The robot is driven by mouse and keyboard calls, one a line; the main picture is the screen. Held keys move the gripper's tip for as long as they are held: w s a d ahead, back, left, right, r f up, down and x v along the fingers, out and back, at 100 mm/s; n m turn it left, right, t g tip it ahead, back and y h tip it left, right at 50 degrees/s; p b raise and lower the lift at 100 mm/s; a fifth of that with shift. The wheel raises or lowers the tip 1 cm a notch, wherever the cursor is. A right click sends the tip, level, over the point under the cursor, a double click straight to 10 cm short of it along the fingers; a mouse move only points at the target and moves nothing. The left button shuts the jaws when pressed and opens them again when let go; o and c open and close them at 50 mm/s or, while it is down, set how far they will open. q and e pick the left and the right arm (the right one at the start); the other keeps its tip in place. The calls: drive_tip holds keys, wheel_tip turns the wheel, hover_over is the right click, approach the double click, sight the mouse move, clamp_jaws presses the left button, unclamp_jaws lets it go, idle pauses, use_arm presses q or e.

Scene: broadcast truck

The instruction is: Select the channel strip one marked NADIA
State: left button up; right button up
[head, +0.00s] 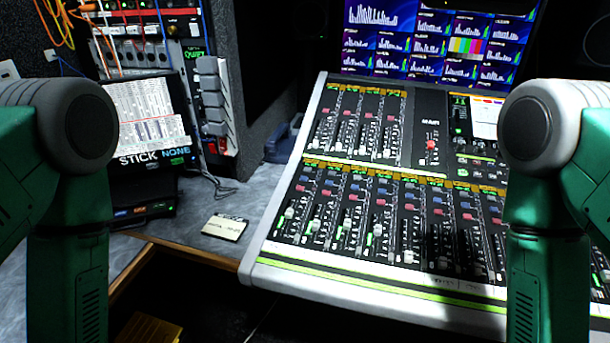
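A large mixing console (351,271) with a pale frame and a lime-green front stripe fills the middle and right of the head view. Its lower bank holds several channel strips (382,222) with faders, red and blue buttons and small orange label displays (377,173) along the top. An upper bank (359,124) has more strips. The label text is too small to read, so I cannot tell which strip is marked NADIA. My two green arms stand at the left and right edges. Neither gripper is in view.
A monitor wall (434,42) stands behind the console. At left are a screen reading STICK NONE (145,117), a patch rack (142,37) with orange cables and a black box (145,200). A small card (224,228) lies on the grey desk (185,228).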

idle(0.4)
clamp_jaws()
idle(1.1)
